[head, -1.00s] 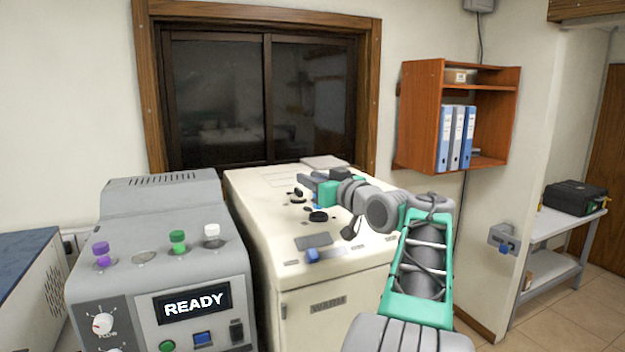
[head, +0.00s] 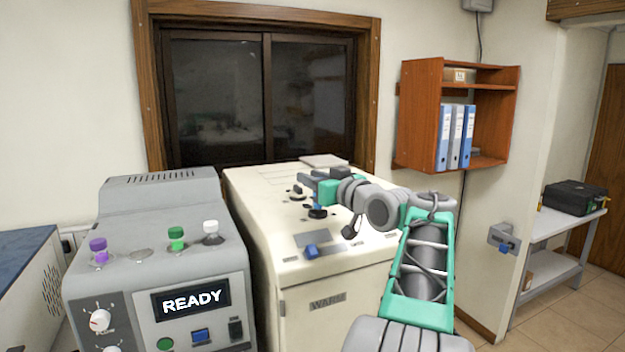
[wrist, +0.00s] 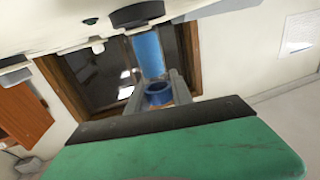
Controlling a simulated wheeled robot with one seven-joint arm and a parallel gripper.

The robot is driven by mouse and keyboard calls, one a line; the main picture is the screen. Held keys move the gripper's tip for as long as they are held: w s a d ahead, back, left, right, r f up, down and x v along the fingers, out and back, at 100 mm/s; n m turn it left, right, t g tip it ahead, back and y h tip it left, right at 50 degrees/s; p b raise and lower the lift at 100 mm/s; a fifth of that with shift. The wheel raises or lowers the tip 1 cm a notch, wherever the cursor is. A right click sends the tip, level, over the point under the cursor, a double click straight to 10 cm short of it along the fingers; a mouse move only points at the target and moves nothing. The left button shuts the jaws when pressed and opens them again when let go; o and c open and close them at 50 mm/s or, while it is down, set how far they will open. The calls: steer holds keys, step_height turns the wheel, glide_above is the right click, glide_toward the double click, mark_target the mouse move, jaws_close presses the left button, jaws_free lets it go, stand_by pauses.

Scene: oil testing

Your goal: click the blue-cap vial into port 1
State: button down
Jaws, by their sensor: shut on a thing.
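My gripper (head: 312,181) is over the top of the cream machine, its fingers pointing left. In the wrist view it (wrist: 160,94) is shut on a blue part, seen as a ring between the fingers. A blue cylinder (wrist: 150,52) lines up with it and reaches toward a black round piece on the machine; I take this for the blue-cap vial. I cannot tell whether the vial touches the black piece. The grey READY machine (head: 165,275) has an uncapped port (head: 140,254); no port numbers are readable.
Purple (head: 98,246), green (head: 176,237) and white (head: 211,228) caps stand on the grey machine beside the uncapped port. The cream machine (head: 270,225) carries black fittings and a blue switch (head: 311,251). A window and wall shelf (head: 450,80) are behind.

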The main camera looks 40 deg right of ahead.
steer(key=shift+f, duration=0.2)
stand_by(0.5)
steer(key=shift+f+b, duration=0.35)
steer(key=shift+b, duration=0.2)
steer(key=shift+f+b, duration=0.3)
steer(key=shift+b, duration=0.05)
steer(key=shift+f+b, duration=0.75)
steer(key=shift+f+b, duration=0.6)
stand_by(0.9)
steer(key=c, duration=1.1)
jaws_free()
steer(key=shift+o, duration=0.2)
steer(key=shift+s, duration=0.1)
